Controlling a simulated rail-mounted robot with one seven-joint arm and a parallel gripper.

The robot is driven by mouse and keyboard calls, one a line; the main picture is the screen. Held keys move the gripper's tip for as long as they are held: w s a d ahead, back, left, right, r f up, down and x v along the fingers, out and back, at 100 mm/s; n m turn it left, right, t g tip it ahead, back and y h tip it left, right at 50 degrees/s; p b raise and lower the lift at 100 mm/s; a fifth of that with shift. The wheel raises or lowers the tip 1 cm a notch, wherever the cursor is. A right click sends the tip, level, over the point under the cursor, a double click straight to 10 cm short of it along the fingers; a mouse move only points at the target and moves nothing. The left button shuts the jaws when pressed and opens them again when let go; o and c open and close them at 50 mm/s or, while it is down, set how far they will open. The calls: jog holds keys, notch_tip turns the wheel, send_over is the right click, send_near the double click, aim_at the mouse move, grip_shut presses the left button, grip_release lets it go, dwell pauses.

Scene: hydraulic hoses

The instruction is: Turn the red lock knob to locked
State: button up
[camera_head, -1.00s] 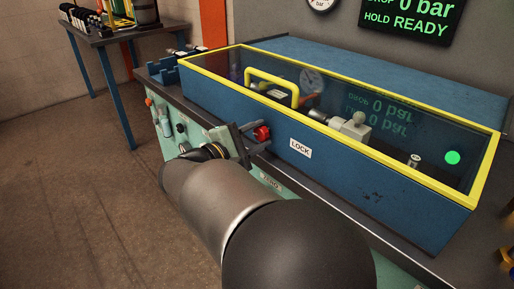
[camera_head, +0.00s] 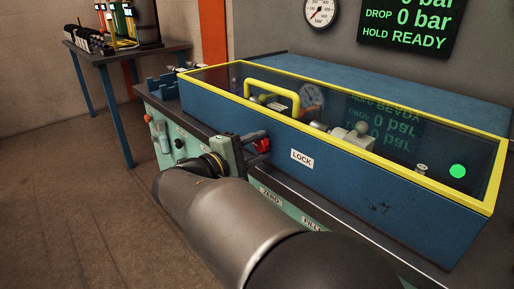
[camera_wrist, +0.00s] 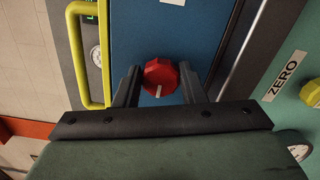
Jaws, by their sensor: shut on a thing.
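The red lock knob (camera_head: 263,145) sticks out from the front of the blue box (camera_head: 345,190), left of the white LOCK label (camera_head: 302,158). In the wrist view the knob (camera_wrist: 160,77) shows a white mark pointing toward the bottom of the picture. My gripper (camera_head: 256,147) is at the knob, shut on it, with one dark finger on either side. In the wrist view my gripper (camera_wrist: 160,84) has the knob between its fingertips. Part of the knob is hidden by a finger in the head view.
The box has a clear, yellow-framed lid with a yellow handle (camera_head: 273,86), lying closed. A green panel (camera_head: 290,211) with ZERO and FILL labels lies below. The wall display (camera_head: 408,24) reads 0 bar and HOLD READY. A side table (camera_head: 125,48) stands at back left.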

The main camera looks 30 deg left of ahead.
jog(key=o, duration=1)
jog(key=shift+s, duration=0.1)
jog(key=p+v, duration=0.2)
jog(key=v, duration=1.5)
jog(key=shift+s, duration=0.2)
